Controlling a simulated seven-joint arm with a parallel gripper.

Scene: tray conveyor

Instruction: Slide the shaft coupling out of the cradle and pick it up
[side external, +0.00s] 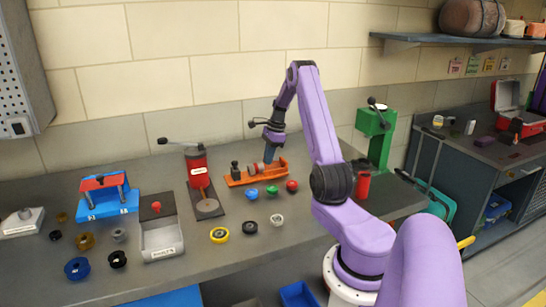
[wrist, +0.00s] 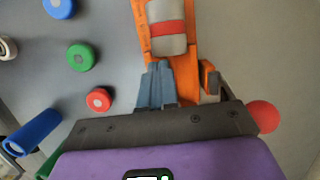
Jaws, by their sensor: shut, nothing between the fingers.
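The orange cradle (side external: 236,181) lies on the bench near the wall, and its long channel shows in the wrist view (wrist: 185,76). The shaft coupling (wrist: 168,28), a pale grey cylinder with a red band, lies in the cradle at the top of the wrist view. It is small in the side view (side external: 256,168). My gripper (side external: 268,158) is over the right part of the cradle, with its fingers pointing down. In the wrist view its blue-grey fingers (wrist: 156,84) are together and empty, just short of the coupling's near end. Any contact cannot be told.
Green (side external: 272,190), blue (side external: 252,194) and red (side external: 292,185) round parts lie in front of the cradle. A red press-like fixture (side external: 196,168) stands to its left, a green press (side external: 377,130) to its right.

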